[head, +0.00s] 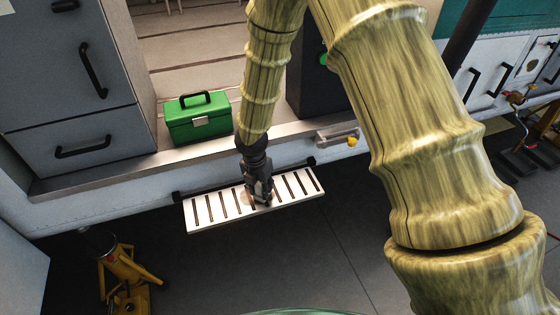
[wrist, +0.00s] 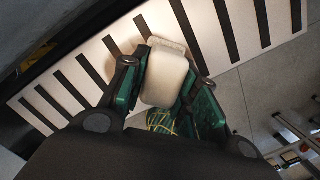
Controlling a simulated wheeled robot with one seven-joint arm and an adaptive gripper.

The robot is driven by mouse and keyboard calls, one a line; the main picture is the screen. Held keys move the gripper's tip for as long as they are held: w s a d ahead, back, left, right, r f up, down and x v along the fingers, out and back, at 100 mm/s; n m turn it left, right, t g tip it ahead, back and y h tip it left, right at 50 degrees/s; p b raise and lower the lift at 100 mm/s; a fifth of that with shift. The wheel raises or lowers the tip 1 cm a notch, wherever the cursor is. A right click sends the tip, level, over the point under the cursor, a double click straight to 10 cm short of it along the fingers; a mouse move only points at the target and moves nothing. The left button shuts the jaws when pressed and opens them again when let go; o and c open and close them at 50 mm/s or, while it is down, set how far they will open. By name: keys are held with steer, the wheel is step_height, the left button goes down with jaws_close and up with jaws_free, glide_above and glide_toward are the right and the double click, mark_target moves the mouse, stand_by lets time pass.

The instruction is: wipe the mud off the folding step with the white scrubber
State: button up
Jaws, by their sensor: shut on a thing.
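The folding step (head: 205,213) is a white slatted board with dark slots, level along the sill's lower edge in the head view. It also shows in the wrist view (wrist: 99,54). My gripper (head: 262,198) is over the middle of the step, pointing down. In the wrist view its fingers are shut on the white scrubber (wrist: 165,77), a rounded off-white block. The scrubber is at the step's surface; I cannot tell whether it touches. A faint brownish tint shows on the step around my gripper in the head view. The surface under the scrubber is hidden.
A green toolbox (head: 198,120) stands on the sill behind the step. A grey drawer cabinet (head: 80,90) is at the left. A yellow jack (head: 124,278) stands on the floor at lower left. The floor in front of the step is clear.

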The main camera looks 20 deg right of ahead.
steer(key=shift+d+r+p, duration=0.1)
steer(key=shift+d+p, duration=0.85)
steer(key=shift+d, duration=2.1)
step_height(320, 180, up, 2)
steer(key=shift+d+r+p, duration=0.1)
steer(key=shift+r+p, duration=0.1)
steer(key=shift+p, duration=0.65)
step_height(320, 180, up, 6)
steer(key=p, duration=0.5)
steer(key=shift+f, duration=0.25)
